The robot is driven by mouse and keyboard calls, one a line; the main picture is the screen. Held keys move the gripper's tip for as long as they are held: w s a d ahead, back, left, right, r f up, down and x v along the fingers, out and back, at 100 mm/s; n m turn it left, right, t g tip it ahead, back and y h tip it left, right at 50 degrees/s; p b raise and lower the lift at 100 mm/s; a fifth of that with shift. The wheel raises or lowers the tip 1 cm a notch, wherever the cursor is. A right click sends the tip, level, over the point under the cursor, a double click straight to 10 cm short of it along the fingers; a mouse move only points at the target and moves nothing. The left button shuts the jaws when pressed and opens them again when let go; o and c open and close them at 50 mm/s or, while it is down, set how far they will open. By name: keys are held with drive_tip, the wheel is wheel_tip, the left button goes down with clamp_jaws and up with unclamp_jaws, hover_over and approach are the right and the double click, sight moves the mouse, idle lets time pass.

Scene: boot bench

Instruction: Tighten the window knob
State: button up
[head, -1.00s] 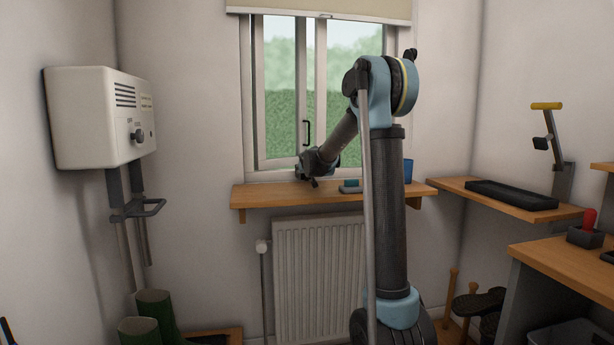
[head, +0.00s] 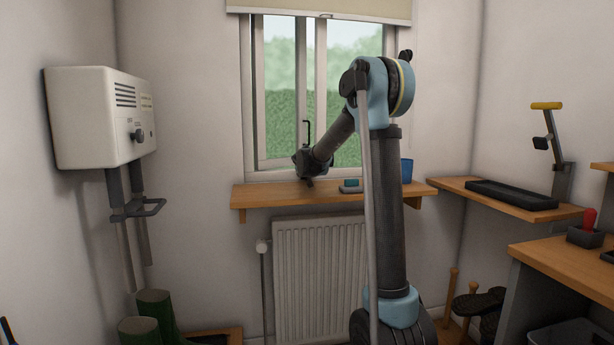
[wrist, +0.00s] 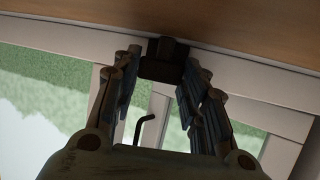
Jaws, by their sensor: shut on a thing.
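The window knob (wrist: 163,62) is a small dark block low on the window frame, close to the sill. It shows in the wrist view between my fingertips. My gripper (wrist: 162,68) is shut on it, with one finger on each side. In the head view my gripper (head: 306,172) is at the bottom of the window, just above the sill, and hides the knob. The window (head: 315,95) has pale frames and a black pull handle (head: 307,132) above my gripper. That handle also shows in the wrist view (wrist: 149,128).
The wooden sill shelf (head: 265,194) runs below the window, over a radiator (head: 318,275). A blue cup (head: 406,171) and a small grey-and-teal item (head: 351,186) stand on it to the right. A white heater box (head: 85,118) hangs on the left wall.

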drive_tip(key=shift+a+m+h, duration=0.2)
drive_tip(key=shift+m+h, duration=0.7)
drive_tip(key=shift+h, duration=0.1)
drive_tip(key=o, duration=1.1)
drive_tip(key=shift+c, duration=0.2)
drive_tip(key=shift+s, duration=0.1)
drive_tip(key=v, duration=1.1)
drive_tip(key=shift+s+a+r, duration=0.1)
drive_tip(key=shift+s+r, duration=0.15)
